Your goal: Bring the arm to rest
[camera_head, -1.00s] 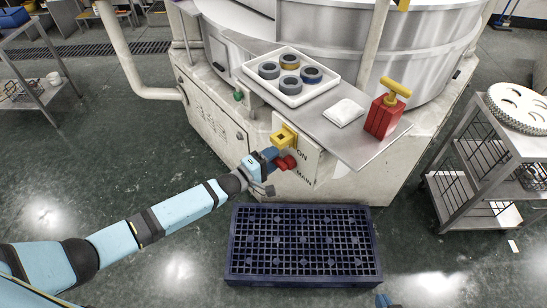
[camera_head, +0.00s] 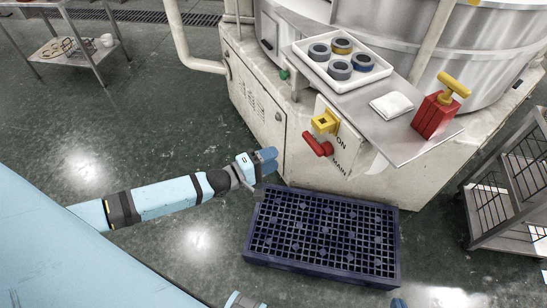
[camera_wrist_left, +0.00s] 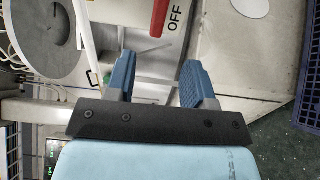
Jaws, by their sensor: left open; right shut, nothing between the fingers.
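My left gripper (camera_head: 266,160) is open and empty, in front of the machine's cream cabinet, left of and below the red switch handle (camera_head: 318,145). In the left wrist view, the two blue fingers (camera_wrist_left: 160,80) stand apart with nothing between them. The red handle (camera_wrist_left: 159,18) shows beyond them beside the word OFF; the gripper does not touch it. A yellow block (camera_head: 324,122) sits above the handle on the panel marked ON and MAIN.
A dark blue grated platform (camera_head: 252,252) lies on the floor below the panel. A steel shelf (camera_head: 402,128) above holds a white tray (camera_head: 312,69) of rings, a white cloth (camera_head: 391,105) and a red can-like object (camera_head: 436,114). A cart (camera_head: 497,238) stands right.

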